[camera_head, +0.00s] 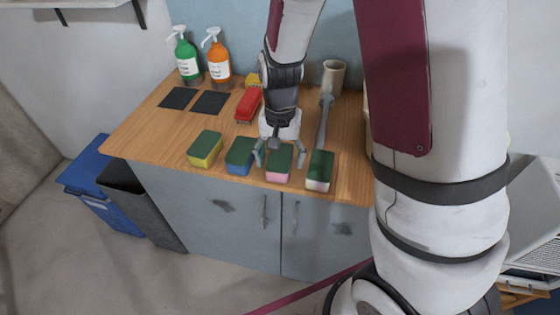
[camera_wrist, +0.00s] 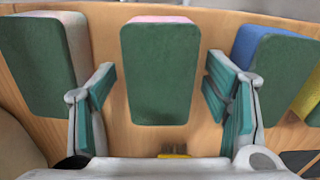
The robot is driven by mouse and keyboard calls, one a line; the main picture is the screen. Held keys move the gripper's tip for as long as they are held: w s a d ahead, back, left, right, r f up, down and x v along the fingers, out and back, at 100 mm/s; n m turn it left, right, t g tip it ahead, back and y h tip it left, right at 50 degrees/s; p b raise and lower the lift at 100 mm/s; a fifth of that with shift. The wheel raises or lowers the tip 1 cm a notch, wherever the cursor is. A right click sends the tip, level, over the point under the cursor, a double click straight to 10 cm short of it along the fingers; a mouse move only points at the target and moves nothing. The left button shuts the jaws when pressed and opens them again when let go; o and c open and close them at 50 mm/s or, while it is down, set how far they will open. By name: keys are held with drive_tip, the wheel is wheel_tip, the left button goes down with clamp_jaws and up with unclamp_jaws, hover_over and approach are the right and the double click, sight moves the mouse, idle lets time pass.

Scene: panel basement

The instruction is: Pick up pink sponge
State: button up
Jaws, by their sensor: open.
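The pink sponge (camera_head: 277,176) has a dark green top and lies near the front edge of the wooden counter. In the wrist view its green top (camera_wrist: 160,75) fills the middle, with a pink strip at the upper end. My gripper (camera_head: 279,158) is open above the counter, with one finger on each side of this sponge. In the wrist view, gaps of wood show between the sponge and the teal finger pads. No contact is visible.
Beside it are a pale pink-white sponge (camera_head: 318,184), a blue sponge (camera_head: 239,168) and a yellow sponge (camera_head: 203,160), all green-topped. Behind are a red item (camera_head: 248,105), a grey-handled brush (camera_head: 323,125), a cup (camera_head: 333,77), two black pads (camera_head: 210,102) and two pump bottles (camera_head: 218,62).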

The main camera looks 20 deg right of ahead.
sight(280, 156)
drive_tip(key=shift+f, duration=0.45)
drive_tip(key=shift+c, duration=0.2)
drive_tip(key=c, duration=0.8)
wheel_tip(280, 156, up, 10)
drive_tip(key=shift+r, duration=0.1)
